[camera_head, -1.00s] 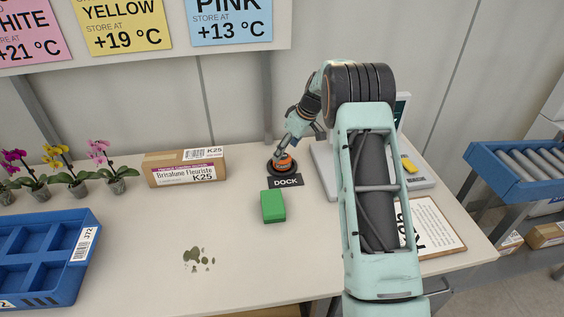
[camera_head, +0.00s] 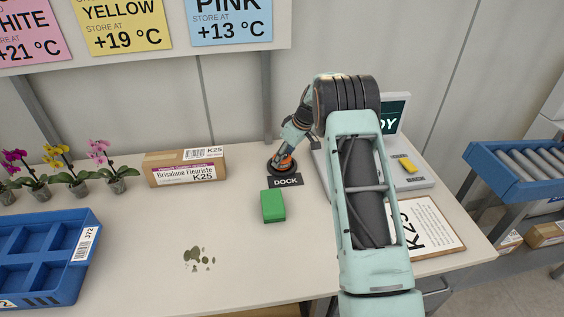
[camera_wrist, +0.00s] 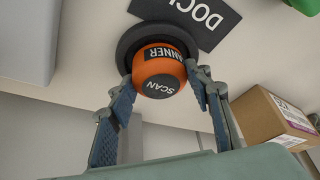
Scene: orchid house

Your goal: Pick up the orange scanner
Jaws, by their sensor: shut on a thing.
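The orange scanner (camera_wrist: 158,68) has a dark top marked SCAN. It sits in a round black dock (camera_wrist: 128,47), and it also shows in the head view (camera_head: 285,162) at the back of the table. My gripper (camera_wrist: 158,85) has one finger on each side of the scanner, shut on it. In the head view my gripper (camera_head: 283,158) reaches down over the dock and partly covers the scanner. The dark DOCK label (camera_head: 286,180) lies in front of the dock.
A green block (camera_head: 272,206) lies just in front of the dock. A cardboard box (camera_head: 185,168) stands to the left, with orchids and a blue tray (camera_head: 82,243) beyond. A scale with a yellow item (camera_head: 408,164) is at right. The table's front middle is clear apart from a stain.

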